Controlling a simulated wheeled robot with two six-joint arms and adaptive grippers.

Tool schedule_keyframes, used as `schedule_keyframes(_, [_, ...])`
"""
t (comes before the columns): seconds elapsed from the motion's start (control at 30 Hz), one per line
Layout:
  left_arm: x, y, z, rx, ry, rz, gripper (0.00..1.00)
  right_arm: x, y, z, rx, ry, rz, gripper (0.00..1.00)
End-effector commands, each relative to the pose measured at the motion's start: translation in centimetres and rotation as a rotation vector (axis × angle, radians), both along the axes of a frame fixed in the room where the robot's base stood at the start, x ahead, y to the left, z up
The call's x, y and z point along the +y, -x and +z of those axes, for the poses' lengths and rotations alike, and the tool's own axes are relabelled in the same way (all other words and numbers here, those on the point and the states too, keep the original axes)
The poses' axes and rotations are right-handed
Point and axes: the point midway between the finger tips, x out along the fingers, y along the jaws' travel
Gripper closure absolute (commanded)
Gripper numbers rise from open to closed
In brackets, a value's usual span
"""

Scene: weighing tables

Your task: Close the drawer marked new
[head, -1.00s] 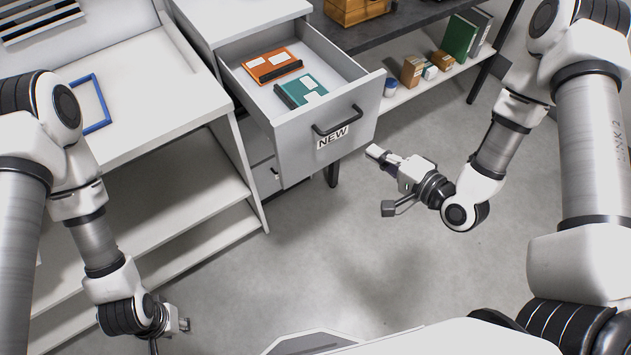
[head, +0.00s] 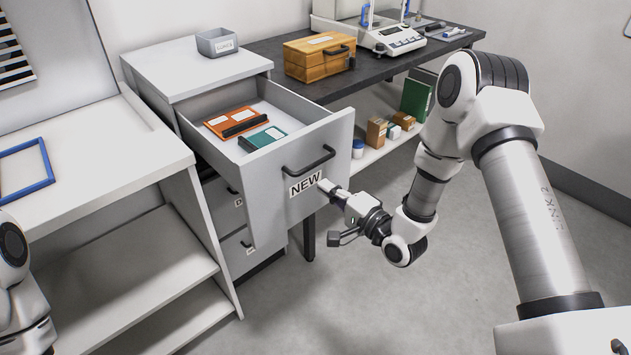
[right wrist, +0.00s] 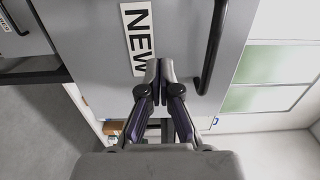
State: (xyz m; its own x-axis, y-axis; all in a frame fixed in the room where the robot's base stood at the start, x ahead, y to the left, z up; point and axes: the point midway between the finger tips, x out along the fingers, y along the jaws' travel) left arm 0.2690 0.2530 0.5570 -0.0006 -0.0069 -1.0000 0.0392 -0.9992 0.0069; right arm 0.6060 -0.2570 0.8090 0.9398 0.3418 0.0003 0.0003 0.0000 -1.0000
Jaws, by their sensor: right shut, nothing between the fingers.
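The drawer marked NEW (head: 264,196) is pulled out of the white cabinet (head: 196,68). An orange folder or book (head: 230,119) and a teal one (head: 261,138) lie inside it. Its front has a dark bar handle (head: 308,160) above the NEW label (head: 305,183). My right gripper (head: 324,184) is shut and empty, with its tips at the drawer front beside the label. In the right wrist view the closed fingertips (right wrist: 159,64) are at or very near the front, between label and handle (right wrist: 213,45); I cannot tell whether they touch. My left gripper is out of view.
Two closed drawers sit below the open one. A dark table (head: 385,67) behind bears a wooden box (head: 318,57) and a balance (head: 393,39). A white shelf unit with a blue frame (head: 49,176) stands at left. The floor in front is clear.

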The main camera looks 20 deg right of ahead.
Motion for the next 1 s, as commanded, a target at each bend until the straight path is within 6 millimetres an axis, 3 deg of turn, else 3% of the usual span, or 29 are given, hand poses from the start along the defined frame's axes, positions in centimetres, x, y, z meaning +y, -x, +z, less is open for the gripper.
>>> schedule_keyframes(0.23, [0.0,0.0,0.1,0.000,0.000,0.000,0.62,1.3,-3.5,0.0,0.000,0.001,0.000,1.00])
schedule_keyframes(0.77, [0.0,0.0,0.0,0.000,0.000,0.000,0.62,1.5,-4.2,-0.1,0.001,0.000,0.000,1.00])
schedule_keyframes(1.0, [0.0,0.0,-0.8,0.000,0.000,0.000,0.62,2.4,-6.4,-0.2,-0.003,0.002,0.002,1.00])
